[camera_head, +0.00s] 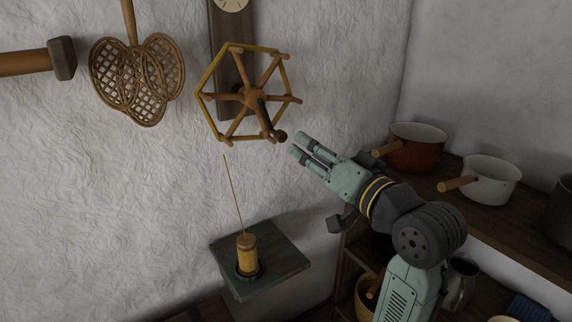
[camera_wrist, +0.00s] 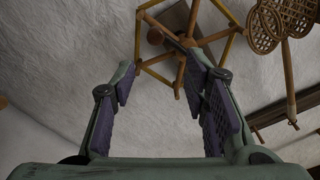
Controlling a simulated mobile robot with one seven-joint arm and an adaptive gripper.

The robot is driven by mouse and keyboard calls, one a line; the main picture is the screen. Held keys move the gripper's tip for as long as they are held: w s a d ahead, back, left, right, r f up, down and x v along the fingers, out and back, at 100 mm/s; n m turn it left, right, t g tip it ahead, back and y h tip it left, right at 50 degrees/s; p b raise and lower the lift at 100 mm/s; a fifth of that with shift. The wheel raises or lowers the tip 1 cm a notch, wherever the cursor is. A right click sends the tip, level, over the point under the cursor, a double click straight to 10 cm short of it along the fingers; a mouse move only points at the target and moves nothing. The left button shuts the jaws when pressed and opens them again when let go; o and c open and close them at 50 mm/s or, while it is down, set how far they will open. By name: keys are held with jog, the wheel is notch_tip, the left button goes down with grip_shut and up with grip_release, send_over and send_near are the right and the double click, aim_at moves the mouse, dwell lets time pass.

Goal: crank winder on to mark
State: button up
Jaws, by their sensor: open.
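The winder (camera_head: 253,97), a wooden wheel with several spokes and yellow yarn around its rim, is mounted on a dark board on the wall. Its crank arm is dark and runs down right from the hub to a reddish-brown knob (camera_head: 281,135). A pale dial (camera_head: 231,4), cut off by the top edge, sits on the board above. My gripper (camera_head: 299,144) is open and empty, just right of and below the knob, apart from it. In the wrist view the winder (camera_wrist: 182,62) shows beyond the open fingers, with the round knob (camera_wrist: 155,37) at upper middle. Any mark is not readable.
A spool (camera_head: 247,255) stands on a small green shelf (camera_head: 285,262) below, with a strand rising from it. A woven beater (camera_head: 137,80) and a mallet (camera_head: 62,58) are at upper left. Pots (camera_head: 417,147) stand on the wooden shelf at right.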

aim_at(283, 138)
jog(key=w+a+n, duration=0.2)
jog(key=w, duration=0.1)
jog(key=w+a+n, duration=0.2)
jog(key=w, duration=0.1)
jog(key=w+a+n, duration=0.2)
jog(key=w, duration=0.1)
jog(key=shift+a+f+h, duration=0.2)
jog(key=shift+f+h, duration=0.15)
jog(key=shift+h, duration=0.05)
jog(key=shift+c, duration=0.3)
grip_shut()
dwell(0.5)
